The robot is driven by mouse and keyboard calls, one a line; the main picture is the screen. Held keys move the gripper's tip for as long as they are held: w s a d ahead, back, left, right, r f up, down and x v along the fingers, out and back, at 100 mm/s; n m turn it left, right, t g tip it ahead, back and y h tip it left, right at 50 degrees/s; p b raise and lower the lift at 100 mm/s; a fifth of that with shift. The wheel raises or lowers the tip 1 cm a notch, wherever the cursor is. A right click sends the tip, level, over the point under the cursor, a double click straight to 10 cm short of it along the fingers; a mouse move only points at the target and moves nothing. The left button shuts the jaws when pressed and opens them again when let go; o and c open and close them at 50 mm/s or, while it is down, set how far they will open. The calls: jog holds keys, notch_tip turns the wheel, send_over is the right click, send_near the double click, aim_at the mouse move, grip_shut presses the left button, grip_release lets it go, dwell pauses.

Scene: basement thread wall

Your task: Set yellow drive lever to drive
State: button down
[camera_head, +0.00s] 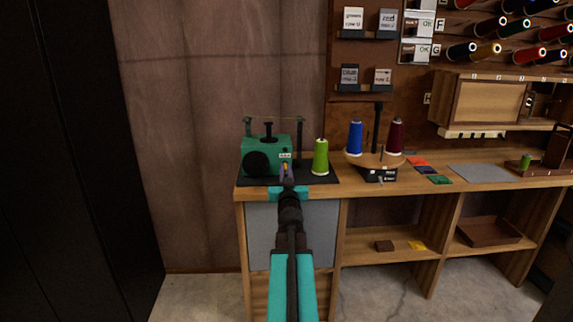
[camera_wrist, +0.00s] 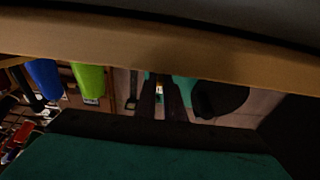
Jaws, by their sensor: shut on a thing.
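The green winding machine (camera_head: 265,157) stands on a black mat (camera_head: 322,178) at the left end of the bench, with a black round part on its front left. My gripper (camera_head: 287,171) reaches over the bench's front edge to the lower right of the machine's front. A small yellow-orange spot between my fingertips is the yellow drive lever (camera_head: 285,167), mostly hidden by the fingers. In the wrist view, which is upside down, my gripper (camera_wrist: 164,88) has its fingers close together against the machine's front (camera_wrist: 187,92). The lever's exact position cannot be read.
A lime-green cone (camera_head: 320,158) stands just right of the machine, near my gripper. Blue (camera_head: 355,138) and dark red (camera_head: 395,138) cones stand on a round stand further right. The bench edge (camera_wrist: 130,38) lies close to my wrist. A tall black panel fills the left.

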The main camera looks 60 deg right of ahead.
jog(key=shift+w+r+g+y+p, duration=0.1)
jog(key=shift+r+g+y+p, duration=0.75)
jog(key=shift+p, duration=7.65)
jog(key=shift+w+r+g+y+p, duration=0.1)
jog(key=shift+r+g+y+p, duration=0.75)
jog(key=shift+p, duration=7.6)
jog(key=y+p, duration=0.1)
jog(key=p, duration=0.5)
jog(key=shift+f+p, duration=0.1)
jog(key=shift+p, duration=0.2)
jog(key=shift+f+y+p, duration=0.15)
jog(key=shift+y+p, duration=0.15)
jog(key=shift+p, duration=1.55)
jog(key=c, duration=1.8)
grip_release()
jog(key=shift+c, duration=0.2)
jog(key=shift+f, duration=0.1)
jog(key=shift+s, duration=0.1)
